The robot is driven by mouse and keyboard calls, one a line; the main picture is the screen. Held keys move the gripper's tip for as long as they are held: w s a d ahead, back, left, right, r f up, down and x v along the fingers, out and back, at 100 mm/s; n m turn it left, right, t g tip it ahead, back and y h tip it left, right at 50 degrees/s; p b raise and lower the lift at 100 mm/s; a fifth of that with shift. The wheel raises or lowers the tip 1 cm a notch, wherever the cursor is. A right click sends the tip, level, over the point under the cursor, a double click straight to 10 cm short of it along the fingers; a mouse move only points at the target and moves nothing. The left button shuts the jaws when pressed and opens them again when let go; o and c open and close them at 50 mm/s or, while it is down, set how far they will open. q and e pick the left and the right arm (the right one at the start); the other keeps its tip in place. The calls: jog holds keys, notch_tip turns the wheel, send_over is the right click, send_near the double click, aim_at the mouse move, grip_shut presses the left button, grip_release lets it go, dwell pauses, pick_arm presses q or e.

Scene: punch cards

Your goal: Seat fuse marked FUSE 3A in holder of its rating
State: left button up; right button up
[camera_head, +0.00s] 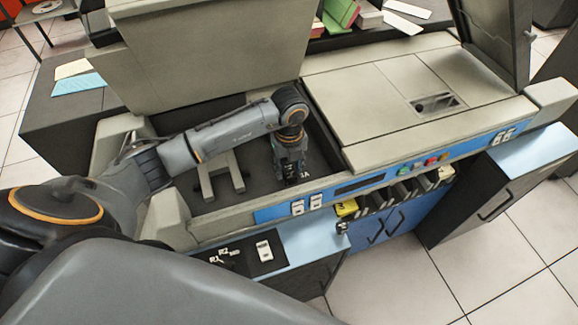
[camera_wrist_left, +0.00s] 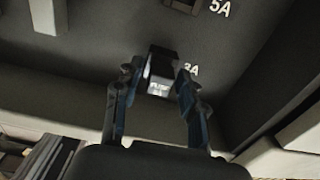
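A dark block with a pale face carrying small white lettering (camera_wrist_left: 160,78) sits beside the white 3A mark (camera_wrist_left: 191,69) on the dark floor of the machine's bay. It looks like the fuse in or at its holder, but I cannot tell how deeply it sits. My left gripper (camera_wrist_left: 158,72) has its fingers on either side of this block, with small gaps showing; it looks open. In the head view my left gripper (camera_head: 290,172) points down into the bay by the 3A mark (camera_head: 305,175). Another holder (camera_wrist_left: 185,4) is beside the 5A mark (camera_wrist_left: 220,8). My right gripper is out of view.
A grey H-shaped bracket (camera_head: 220,178) stands left of the gripper in the bay. The raised cover (camera_head: 205,50) is behind, and the bay's front wall with a blue panel (camera_head: 275,212) is near. A black plate marked R1 and R2 (camera_head: 240,255) lies on the front shelf.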

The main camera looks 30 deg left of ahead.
aim_at(289, 167)
pick_arm(q)
jog(key=shift+r, duration=0.1)
notch_tip(289, 167, up, 12)
dwell(0.6)
dwell(0.5)
